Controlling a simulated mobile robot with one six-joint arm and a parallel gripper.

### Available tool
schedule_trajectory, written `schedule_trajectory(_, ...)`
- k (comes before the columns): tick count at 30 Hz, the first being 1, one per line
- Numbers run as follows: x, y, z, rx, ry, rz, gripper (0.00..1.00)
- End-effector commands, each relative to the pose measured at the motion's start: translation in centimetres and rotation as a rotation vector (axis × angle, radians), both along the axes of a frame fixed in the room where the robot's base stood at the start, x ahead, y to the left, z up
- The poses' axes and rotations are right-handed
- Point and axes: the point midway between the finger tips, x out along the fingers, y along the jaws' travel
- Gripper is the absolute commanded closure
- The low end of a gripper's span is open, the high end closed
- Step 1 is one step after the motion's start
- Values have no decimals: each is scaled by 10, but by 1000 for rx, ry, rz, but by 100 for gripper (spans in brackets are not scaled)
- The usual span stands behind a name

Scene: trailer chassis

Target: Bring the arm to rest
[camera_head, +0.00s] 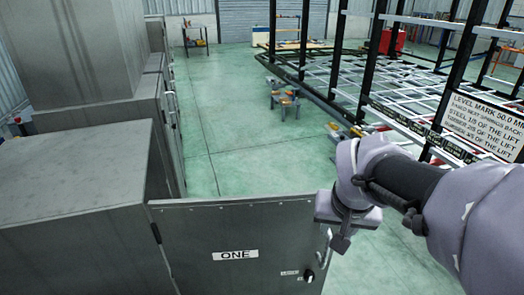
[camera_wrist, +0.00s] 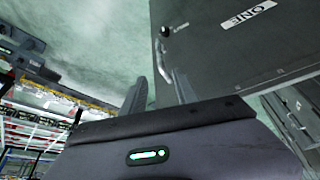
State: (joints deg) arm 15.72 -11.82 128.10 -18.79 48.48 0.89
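My arm (camera_head: 410,190) reaches in from the right in the head view. My gripper (camera_head: 340,243) hangs at its end, beside the right edge of the grey door labelled ONE (camera_head: 215,235). In the wrist view my gripper (camera_wrist: 159,80) has its two fingers apart, with nothing visibly held between them. The door's curved handle (camera_wrist: 162,62) shows just beyond the fingertips; I cannot tell whether they touch it. The door (camera_wrist: 240,45) fills the upper right of that view.
Grey cabinets (camera_head: 75,175) stand along the left. A black-and-white chassis frame (camera_head: 400,75) with a sign (camera_head: 485,122) stands at the right. A small low stand (camera_head: 285,100) is in the middle distance. Green floor (camera_head: 225,120) lies open between.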

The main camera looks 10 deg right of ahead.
Motion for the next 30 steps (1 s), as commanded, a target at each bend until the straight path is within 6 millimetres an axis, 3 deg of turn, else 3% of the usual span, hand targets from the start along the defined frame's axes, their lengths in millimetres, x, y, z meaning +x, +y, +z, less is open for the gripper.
schedule_trajectory(3, -4, 2, 12, 0, 0, 0, 64)
schedule_trajectory(13, -7, 6, 13, 5, -5, 2, 64)
schedule_trajectory(14, -11, 14, 15, 16, -13, 7, 64)
schedule_trajectory(16, -31, 48, 21, 69, -56, 33, 64)
schedule_trajectory(18, -59, 89, 22, 147, -101, 68, 64)
schedule_trajectory(21, -94, 132, 19, 249, -145, 112, 64)
schedule_trajectory(24, -111, 151, 16, 303, -163, 135, 64)
schedule_trajectory(30, -113, 153, 16, 311, -163, 136, 64)
